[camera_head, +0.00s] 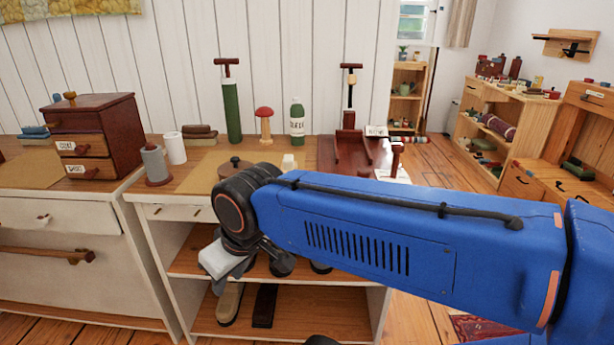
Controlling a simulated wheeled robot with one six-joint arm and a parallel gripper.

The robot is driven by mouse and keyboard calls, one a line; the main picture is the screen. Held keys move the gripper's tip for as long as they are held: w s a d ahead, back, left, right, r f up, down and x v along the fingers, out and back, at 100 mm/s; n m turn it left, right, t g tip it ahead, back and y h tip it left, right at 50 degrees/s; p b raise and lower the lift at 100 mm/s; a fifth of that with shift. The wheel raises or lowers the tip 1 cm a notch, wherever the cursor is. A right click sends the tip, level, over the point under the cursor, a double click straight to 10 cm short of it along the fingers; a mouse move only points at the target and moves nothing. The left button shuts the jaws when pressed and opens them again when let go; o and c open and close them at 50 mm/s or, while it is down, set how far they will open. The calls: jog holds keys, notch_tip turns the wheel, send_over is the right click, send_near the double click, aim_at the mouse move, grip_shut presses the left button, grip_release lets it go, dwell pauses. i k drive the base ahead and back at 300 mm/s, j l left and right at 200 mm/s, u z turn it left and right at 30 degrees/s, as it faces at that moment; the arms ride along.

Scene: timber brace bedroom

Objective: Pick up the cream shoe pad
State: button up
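A pale, cream-white block-like pad (217,258) shows just below and left of the dark end of my arm, in front of the cabinet's middle shelf. Grey parts show under it. It may be the cream shoe pad, but I cannot tell whether it is held or resting. A long, rounded cream piece (230,303) lies on the lower shelf, beside a dark one (265,305). My gripper (235,268) is mostly hidden behind my wrist and the pale pad. Its fingers do not show clearly.
The cabinet top (190,180) carries a grey canister (155,165), white roll (175,148), green pump (231,108), green bottle (297,122) and dark red stand (345,155). A dark red drawer box (105,140) stands left. Wooden floor (430,160) is open at right.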

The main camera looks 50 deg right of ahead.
aim_at(288, 164)
jog(key=k+z, duration=0.2)
jog(key=z, duration=0.25)
jog(key=k+l+z, duration=0.1)
jog(key=z, duration=0.35)
jog(key=k, duration=0.05)
